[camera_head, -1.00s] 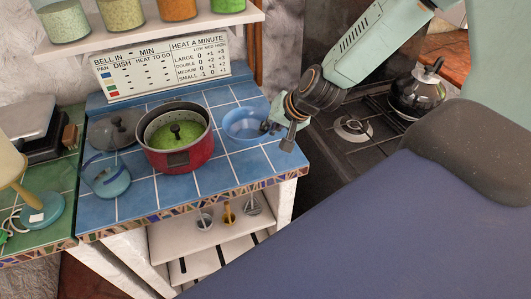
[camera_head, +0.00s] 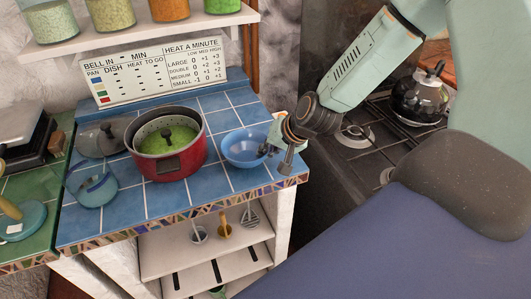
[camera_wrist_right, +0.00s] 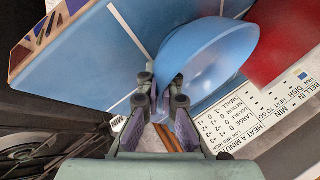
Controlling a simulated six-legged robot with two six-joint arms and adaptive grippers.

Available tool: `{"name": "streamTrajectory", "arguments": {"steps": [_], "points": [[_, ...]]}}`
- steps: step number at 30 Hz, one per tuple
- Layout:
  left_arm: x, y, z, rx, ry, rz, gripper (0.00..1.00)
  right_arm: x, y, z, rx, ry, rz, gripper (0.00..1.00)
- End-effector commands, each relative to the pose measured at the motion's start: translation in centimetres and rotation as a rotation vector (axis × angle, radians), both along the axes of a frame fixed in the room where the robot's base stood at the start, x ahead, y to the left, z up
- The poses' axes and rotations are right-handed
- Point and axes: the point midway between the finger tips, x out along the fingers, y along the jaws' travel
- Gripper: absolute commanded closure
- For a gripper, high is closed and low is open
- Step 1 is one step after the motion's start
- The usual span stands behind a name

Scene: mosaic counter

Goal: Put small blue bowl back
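The small blue bowl (camera_head: 240,148) stands on the blue tiled counter near its right edge, to the right of the red pot. It also shows in the right wrist view (camera_wrist_right: 215,60), with its rim reaching in between my fingertips. My right gripper (camera_head: 273,153) is at the bowl's right side. In the right wrist view my right gripper (camera_wrist_right: 162,88) has a finger on each side of the rim, with a gap showing between the fingertips. I cannot tell whether either finger touches the bowl. My left gripper is in neither view.
The red pot (camera_head: 180,163) with green contents stands left of the bowl. Jars (camera_head: 110,14) line the shelf above. The stove with a kettle (camera_head: 420,98) is at right. Utensils hang below the counter.

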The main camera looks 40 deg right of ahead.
Motion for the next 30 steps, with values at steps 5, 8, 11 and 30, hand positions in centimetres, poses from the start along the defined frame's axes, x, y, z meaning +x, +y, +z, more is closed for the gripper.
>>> {"name": "streamTrajectory", "arguments": {"steps": [5, 8, 11, 30], "points": [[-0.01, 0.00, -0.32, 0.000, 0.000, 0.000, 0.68, 0.00, 0.01, -0.32, 0.000, 0.000, 0.000, 1.00], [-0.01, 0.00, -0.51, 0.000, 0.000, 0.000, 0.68, -0.03, 0.03, -0.55, 0.001, 0.001, 0.001, 0.96], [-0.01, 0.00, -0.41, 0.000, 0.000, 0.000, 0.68, -0.02, 0.02, -0.45, 0.001, 0.001, 0.001, 0.88], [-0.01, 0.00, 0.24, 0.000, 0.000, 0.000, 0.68, -0.04, 0.03, 0.21, 0.001, 0.001, 0.001, 0.72]]}}
